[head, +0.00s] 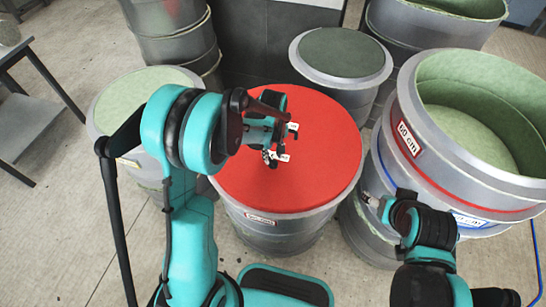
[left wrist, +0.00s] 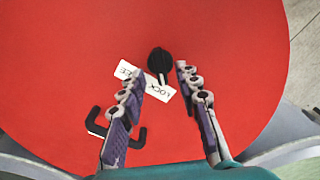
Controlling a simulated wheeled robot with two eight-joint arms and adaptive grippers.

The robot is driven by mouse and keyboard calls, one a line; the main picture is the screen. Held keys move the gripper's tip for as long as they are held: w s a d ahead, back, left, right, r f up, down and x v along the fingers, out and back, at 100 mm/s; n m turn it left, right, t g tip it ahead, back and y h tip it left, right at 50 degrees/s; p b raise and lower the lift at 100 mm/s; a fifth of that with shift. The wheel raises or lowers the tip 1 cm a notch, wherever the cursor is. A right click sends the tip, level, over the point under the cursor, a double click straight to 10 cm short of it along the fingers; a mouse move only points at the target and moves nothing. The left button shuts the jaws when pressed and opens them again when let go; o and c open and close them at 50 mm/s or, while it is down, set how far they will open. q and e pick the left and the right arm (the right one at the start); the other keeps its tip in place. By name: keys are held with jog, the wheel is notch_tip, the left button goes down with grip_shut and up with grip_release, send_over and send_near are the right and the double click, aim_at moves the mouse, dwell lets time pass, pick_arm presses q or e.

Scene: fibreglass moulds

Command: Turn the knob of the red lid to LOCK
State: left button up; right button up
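The red lid (head: 325,175) covers a grey drum in the middle of the head view. It fills most of the left wrist view (left wrist: 50,60). There its black knob (left wrist: 158,60) has a pale pointer aimed down the picture toward the white LOCK label (left wrist: 158,92). A second white label (left wrist: 125,70) is partly hidden by a finger. A black handle (left wrist: 93,125) is also partly covered. My left gripper (left wrist: 158,72) is open above the lid, with the knob between its fingertips in the picture; contact cannot be told. It also shows in the head view (head: 278,145).
An open green-lined mould (head: 400,125) stands close on the right. Drums with green tops stand at the left (head: 145,85) and behind (head: 345,50). My right arm's dark end (head: 405,210) is before the open mould; its fingers are unclear.

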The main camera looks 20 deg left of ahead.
aim_at(273, 160)
pick_arm(q)
notch_tip(273, 160, up, 10)
dwell(0.3)
dwell(0.4)
jog(key=s+a+r+m+t, duration=0.1)
jog(key=s+r+m+t, duration=0.2)
jog(key=s, duration=0.5)
jog(key=s+a+r+m+t, duration=0.1)
jog(key=s+r+m+t, duration=0.2)
jog(key=s, duration=0.6)
jog(key=shift+a+r+m+t, duration=0.3)
jog(key=shift+a+m+t, duration=0.15)
jog(key=shift+m, duration=0.85)
